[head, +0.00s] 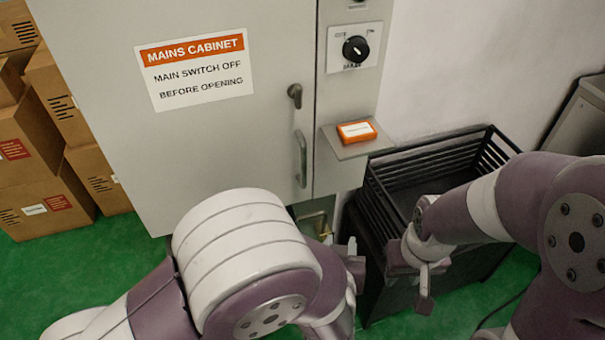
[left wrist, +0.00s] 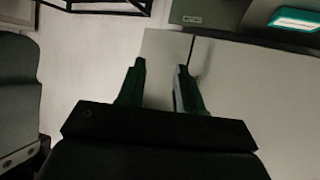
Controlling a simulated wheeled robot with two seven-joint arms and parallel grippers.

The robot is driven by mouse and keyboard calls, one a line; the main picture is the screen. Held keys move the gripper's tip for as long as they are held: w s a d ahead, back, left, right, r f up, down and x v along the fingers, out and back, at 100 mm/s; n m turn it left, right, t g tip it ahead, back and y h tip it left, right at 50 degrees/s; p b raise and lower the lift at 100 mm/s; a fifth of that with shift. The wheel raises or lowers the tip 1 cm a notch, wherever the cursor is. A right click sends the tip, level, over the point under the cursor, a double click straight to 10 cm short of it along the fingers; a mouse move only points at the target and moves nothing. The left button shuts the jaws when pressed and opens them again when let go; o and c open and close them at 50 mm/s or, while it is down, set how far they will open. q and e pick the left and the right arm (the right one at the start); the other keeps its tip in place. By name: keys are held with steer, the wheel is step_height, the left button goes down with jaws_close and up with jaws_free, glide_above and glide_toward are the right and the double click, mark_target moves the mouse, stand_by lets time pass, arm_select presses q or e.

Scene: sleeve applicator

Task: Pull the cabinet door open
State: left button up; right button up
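The grey cabinet door (head: 215,140) is shut, flush with the frame at its right edge. Its vertical pull handle (head: 301,158) is near that edge, below a small dark latch (head: 295,95). My left gripper (head: 353,261) is below and right of the handle, apart from it and partly hidden by my own arm. In the left wrist view its two fingers (left wrist: 160,88) are spread with nothing visible between them, in front of a pale panel with a dark seam. My right gripper (head: 413,284) hangs in front of the black crate, its fingers apart and empty.
A rotary switch (head: 356,49) is right of the door. A small shelf (head: 346,149) below it holds an orange box (head: 357,132) and juts out near the handle. A black slatted crate (head: 450,157) stands at right. Cardboard boxes (head: 70,115) are stacked at left.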

mark_target(304, 163)
arm_select(q)
steer(key=w+a+r+n+t+y, duration=0.3)
steer(key=a+r+t+y, duration=0.25)
steer(key=r, duration=0.25)
steer(key=shift+h, duration=0.45)
steer(key=w, duration=0.3)
steer(key=w+a+p, duration=0.1)
steer(key=w, duration=0.7)
steer(key=shift+w+a+r+p, duration=0.15)
steer(key=shift+a+r+p, duration=0.05)
steer(key=shift+r+p, duration=0.15)
steer(key=shift+w, duration=0.5)
steer(key=shift+c, duration=0.3)
jaws_close()
